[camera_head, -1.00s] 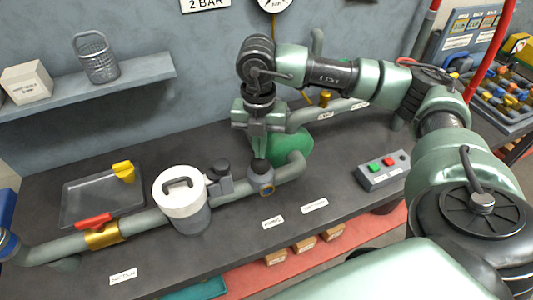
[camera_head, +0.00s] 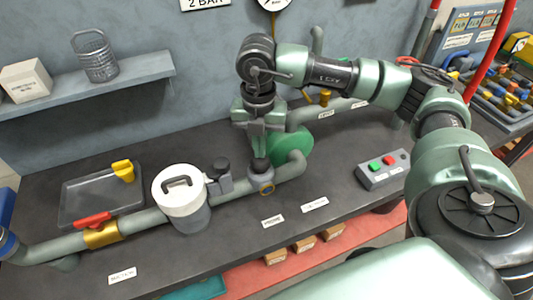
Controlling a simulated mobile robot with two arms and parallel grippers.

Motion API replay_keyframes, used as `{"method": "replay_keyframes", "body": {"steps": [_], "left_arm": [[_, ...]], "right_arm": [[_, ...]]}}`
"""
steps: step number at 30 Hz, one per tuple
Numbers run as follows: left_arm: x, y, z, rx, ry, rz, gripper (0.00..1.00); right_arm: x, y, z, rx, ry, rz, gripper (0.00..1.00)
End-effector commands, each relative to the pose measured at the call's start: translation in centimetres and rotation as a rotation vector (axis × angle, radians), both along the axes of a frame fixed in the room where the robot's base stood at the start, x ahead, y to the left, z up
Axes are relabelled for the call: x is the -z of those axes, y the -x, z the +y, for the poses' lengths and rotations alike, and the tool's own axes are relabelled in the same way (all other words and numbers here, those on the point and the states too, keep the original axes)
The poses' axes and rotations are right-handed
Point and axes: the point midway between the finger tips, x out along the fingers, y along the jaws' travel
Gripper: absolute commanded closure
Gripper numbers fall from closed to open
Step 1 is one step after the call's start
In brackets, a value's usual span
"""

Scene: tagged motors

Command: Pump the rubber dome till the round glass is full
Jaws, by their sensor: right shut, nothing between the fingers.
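The rubber dome appears to be the dark cap (camera_head: 259,163) on top of the pipe fitting. A small round glass (camera_head: 266,188) with a brass-coloured rim sits on the front of that fitting, under the cap. Its fill level is too small to tell. My right gripper (camera_head: 257,153) points straight down over the dark cap, its fingers shut and empty. The fingertips are at or just above the cap's top; I cannot tell whether they touch. My left gripper is not in view.
A green round body (camera_head: 292,147) stands behind the gripper. Left along the pipe are a white-lidded canister (camera_head: 182,195) and a red-handled valve (camera_head: 94,220). A grey tray (camera_head: 88,200) lies at the left. A button box (camera_head: 382,170) stands right. The bench front is mostly clear.

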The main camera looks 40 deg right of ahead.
Motion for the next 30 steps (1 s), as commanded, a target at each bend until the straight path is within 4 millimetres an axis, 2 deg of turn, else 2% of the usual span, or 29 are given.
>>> {"method": "replay_keyframes", "body": {"steps": [21, 30], "left_arm": [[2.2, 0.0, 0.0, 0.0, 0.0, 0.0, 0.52], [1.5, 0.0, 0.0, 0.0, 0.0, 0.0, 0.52]], "right_arm": [[2.4, 0.1, 0.0, -0.001, 0.0, 0.003, 1.0], [1.7, 0.1, 0.0, -0.001, 0.001, 0.004, 1.0]]}}
